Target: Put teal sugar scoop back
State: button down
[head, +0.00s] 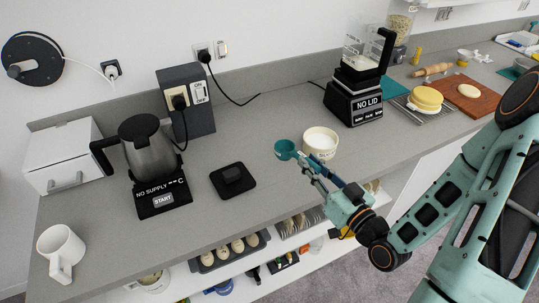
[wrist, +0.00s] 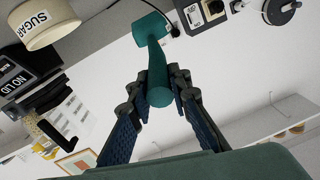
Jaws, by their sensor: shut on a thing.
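The teal sugar scoop (head: 285,149) is held by my gripper (head: 307,166) over the counter. In the wrist view the scoop (wrist: 155,62) has its handle between the two fingers of my gripper (wrist: 157,90), with its cup end pointing away. The cream sugar tub (head: 320,145) stands on the counter just right of the scoop in the head view. The tub also shows in the wrist view, marked SUGAR (wrist: 45,30), at the upper left. The scoop is beside the tub and apart from it; its exact height over the counter is hard to tell.
A blender (head: 355,98) marked NO LID stands behind the tub. A black scale-like pad (head: 232,180) and a steel kettle (head: 148,150) on its base stand to the left. A white mug (head: 60,250) is at the near left. Shelves with items lie below the counter's front edge.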

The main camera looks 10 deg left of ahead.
jog(key=shift+s+r, duration=0.1)
jog(key=shift+a, duration=0.1)
jog(key=w+f+b, duration=0.1)
jog(key=w+a+b, duration=0.1)
jog(key=shift+w+f+b, duration=0.15)
jog(key=shift+f+b, duration=0.2)
jog(key=b, duration=0.2)
jog(key=w+b, duration=0.1)
jog(key=b, duration=0.1)
jog(key=shift+w+a+f+b, duration=0.1)
jog(key=shift+a+f+b, duration=0.15)
jog(key=shift+b, duration=0.15)
jog(key=b, duration=0.4)
jog(key=shift+w+a+f, duration=0.25)
jog(key=shift+w, duration=0.05)
jog(key=w+a+f+b, duration=0.1)
jog(key=w+f+b, duration=0.1)
jog(key=f, duration=0.1)
jog(key=w+a+f+b, duration=0.2)
jog(key=w+f+b, duration=0.1)
jog(key=w+a+f+b, duration=0.1)
jog(key=w+f+b, duration=0.1)
jog(key=w+f, duration=0.1)
jog(key=shift+w+a+f, duration=0.15)
jog(key=shift+w+f, duration=0.05)
jog(key=shift+f, duration=0.4)
jog(key=c, duration=1.8)
grip_release()
jog(key=shift+r, duration=0.1)
